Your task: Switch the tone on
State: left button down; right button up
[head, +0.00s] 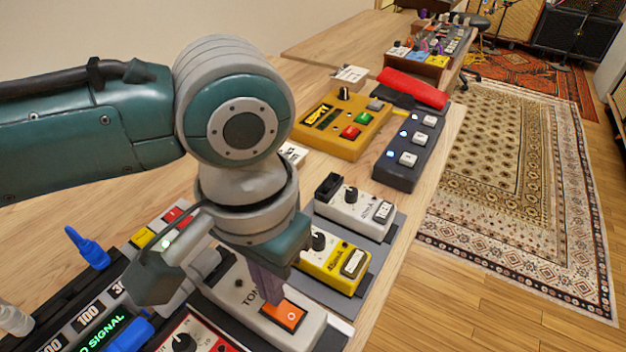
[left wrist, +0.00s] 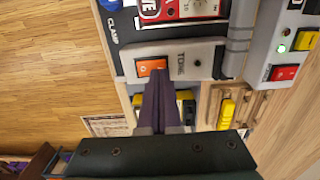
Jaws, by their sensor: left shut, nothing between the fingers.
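The tone unit (head: 236,296) is a pale grey box lettered "TONE", near the bottom middle of the head view. Its orange rocker switch (head: 290,318) bears a white round mark. My left gripper (head: 273,298) is shut and empty, pointing down with its fingertips at the switch's edge and covering part of it. In the left wrist view, the fingertips (left wrist: 158,76) overlap the lower side of the orange switch (left wrist: 146,67), and the tone unit (left wrist: 203,52) lies beyond. I cannot tell whether they touch or press it. My right gripper is not in view.
A yellow pedal (head: 335,266) and a white pedal (head: 355,212) stand close beyond the tone unit. A red-faced unit (head: 190,335) is close on the near side. Blue-knobbed gear (head: 95,250) lies left. An amber box (head: 335,128) stands farther back. Open floor lies right of the table.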

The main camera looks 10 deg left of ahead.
pick_arm(q)
jog(key=shift+f+b, duration=0.5)
jog(key=shift+f, duration=0.4)
dwell(0.9)
notch_tip(320, 180, up, 7)
jog(key=p, duration=0.8)
jog(key=shift+r+p, duration=0.1)
jog(key=shift+p, duration=0.2)
